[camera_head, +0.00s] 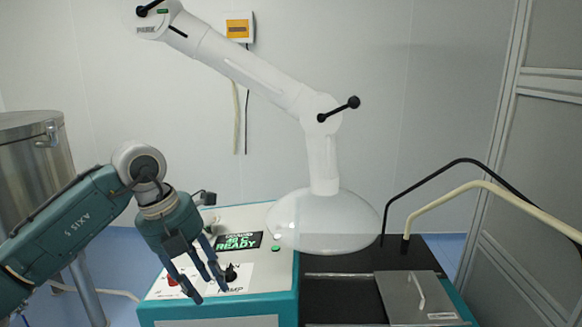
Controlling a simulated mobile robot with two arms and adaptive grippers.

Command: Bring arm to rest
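My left gripper (208,288) hangs at the end of my teal arm, which comes in from the left. Its dark fingers point down and stand apart, with nothing visible between them. The fingertips are over the front of the machine's control panel (158,291), close to the left of a black knob (231,272). I cannot tell whether they touch the panel. The arm hides part of the panel, including most of a red control at its left. My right gripper is not in view.
A small display (238,241) reads READY, with a green button (276,248) beside it. A white jointed extraction arm (255,75) with a clear hood (323,222) rises behind the machine. A metal lid (415,297) and curved bars (450,192) are right. A steel drum (38,165) stands left.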

